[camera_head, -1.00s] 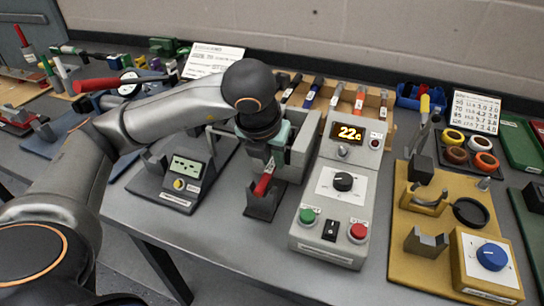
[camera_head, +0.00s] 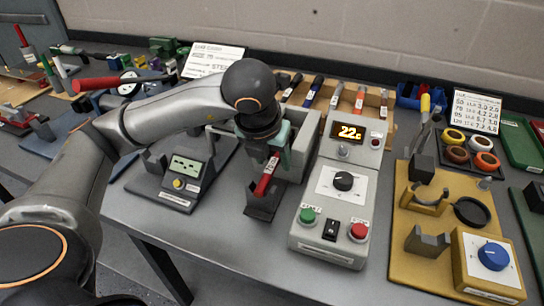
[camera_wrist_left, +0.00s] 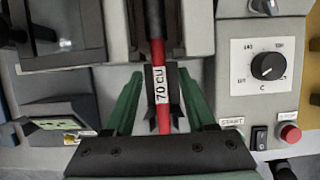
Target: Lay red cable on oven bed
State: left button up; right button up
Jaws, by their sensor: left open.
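The red cable (camera_head: 264,186), with a white band, runs along the dark V-shaped rest (camera_head: 260,208) in front of the grey oven bed (camera_head: 300,150). In the left wrist view the cable (camera_wrist_left: 164,118) has a "70 CU" label, and its darker end runs into the bed's slot. My left gripper (camera_head: 271,146) is over the cable, pointing down. In its wrist view the green fingers (camera_wrist_left: 159,78) stand apart on either side of the cable, with gaps showing. The cable's far end is partly hidden by the gripper in the head view. My right gripper is not in view.
The oven's control box (camera_head: 335,205), reading about 22, stands right of the bed. A small meter (camera_head: 184,172) on a dark base lies left. A yellow fixture (camera_head: 440,215) is farther right.

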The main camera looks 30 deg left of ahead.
pick_arm(q)
jog(key=shift+r+p, duration=1)
jog(key=shift+r, duration=0.6)
jog(key=shift+r+p, duration=1.15)
jog(key=shift+r, duration=0.8)
jog(key=shift+f, duration=0.1)
